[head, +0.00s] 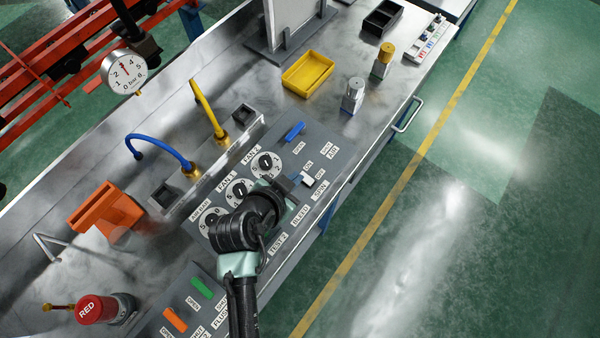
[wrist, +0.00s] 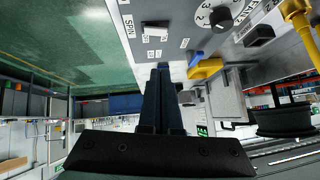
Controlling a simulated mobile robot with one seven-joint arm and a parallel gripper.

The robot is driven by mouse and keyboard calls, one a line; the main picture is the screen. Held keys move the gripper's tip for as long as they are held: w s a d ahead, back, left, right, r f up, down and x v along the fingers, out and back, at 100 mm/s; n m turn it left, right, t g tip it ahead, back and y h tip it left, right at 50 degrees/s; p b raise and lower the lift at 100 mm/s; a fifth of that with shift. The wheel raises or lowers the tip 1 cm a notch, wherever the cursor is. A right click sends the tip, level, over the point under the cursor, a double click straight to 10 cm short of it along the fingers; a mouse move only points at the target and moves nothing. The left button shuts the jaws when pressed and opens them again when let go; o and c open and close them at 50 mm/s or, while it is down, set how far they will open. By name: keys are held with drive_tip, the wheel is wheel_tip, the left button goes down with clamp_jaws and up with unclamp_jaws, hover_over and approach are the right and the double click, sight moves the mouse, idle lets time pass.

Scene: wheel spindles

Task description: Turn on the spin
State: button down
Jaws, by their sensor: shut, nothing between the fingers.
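The SPIN switch (head: 306,179) is a small white switch on the grey control panel in the head view, beside the ON and OFF labels and the SPIN label (head: 320,188). The SPIN label also shows in the wrist view (wrist: 128,25), near the top, with the ON and OFF labels beside it. My gripper (head: 297,181) is shut and empty, with its fingertips close to the switch's left side. In the wrist view its dark fingers (wrist: 163,68) lie together and point toward the panel. I cannot tell whether they touch the switch or which way it is set.
A blue lever (head: 293,131) by the AIR label lies just above the switch. Dial knobs (head: 265,163) line the panel's left side, partly behind my arm. A yellow tray (head: 308,73) and metal posts (head: 353,95) stand farther up. A handle (head: 408,114) sticks out from the bench's right edge.

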sight(306, 178)
drive_tip(key=x, duration=0.5)
drive_tip(key=shift+w+d+f, duration=0.15)
drive_tip(key=shift+w, duration=0.1)
drive_tip(key=shift+a+f+p, duration=0.25)
drive_tip(key=shift+f+p, duration=0.1)
drive_tip(key=shift+f, duration=0.75)
drive_tip(key=shift+w+a+f, duration=0.15)
drive_tip(key=shift+f, duration=0.65)
